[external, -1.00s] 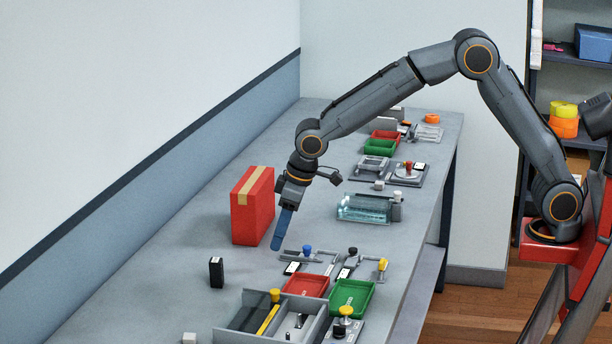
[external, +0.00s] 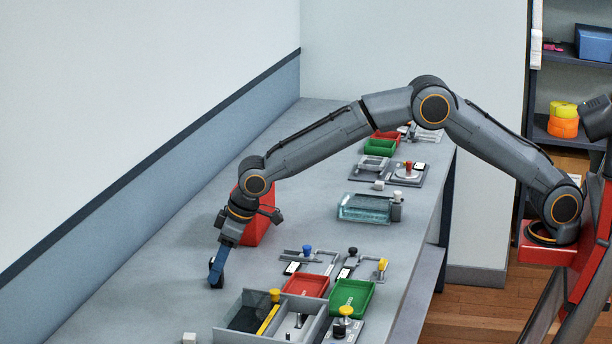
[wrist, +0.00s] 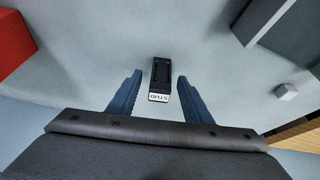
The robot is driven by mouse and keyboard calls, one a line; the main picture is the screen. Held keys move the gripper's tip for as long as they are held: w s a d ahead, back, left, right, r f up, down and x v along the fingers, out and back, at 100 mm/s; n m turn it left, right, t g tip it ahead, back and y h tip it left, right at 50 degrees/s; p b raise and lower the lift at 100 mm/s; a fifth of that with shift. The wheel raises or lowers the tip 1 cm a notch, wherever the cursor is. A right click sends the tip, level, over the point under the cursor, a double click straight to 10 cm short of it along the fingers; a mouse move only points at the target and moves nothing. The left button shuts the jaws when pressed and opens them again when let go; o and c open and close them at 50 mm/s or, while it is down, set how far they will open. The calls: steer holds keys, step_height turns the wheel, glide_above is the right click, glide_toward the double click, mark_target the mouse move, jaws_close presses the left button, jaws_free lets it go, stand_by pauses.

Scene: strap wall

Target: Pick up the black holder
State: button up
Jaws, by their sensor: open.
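The black holder (wrist: 160,76) stands on the grey bench, with a white label reading "STUD" on it. In the wrist view it lies between and slightly beyond the two blue fingers of my gripper (wrist: 155,92), with a gap on each side. In the external view my gripper (external: 216,279) points down at the holder (external: 212,268), which is mostly hidden behind the fingers. My gripper is open and holds nothing. I cannot tell the exact height of the fingertips over the bench.
A red box (external: 258,226) stands close behind my wrist. A grey divided tray (external: 236,327) lies to the right, with red (external: 306,286) and green (external: 352,297) trays beyond it. A small white block (external: 189,338) sits near the front. Bench around the holder is clear.

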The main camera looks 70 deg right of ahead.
steer(key=shift+x, duration=0.8)
jaws_close()
steer(key=shift+r, duration=0.1)
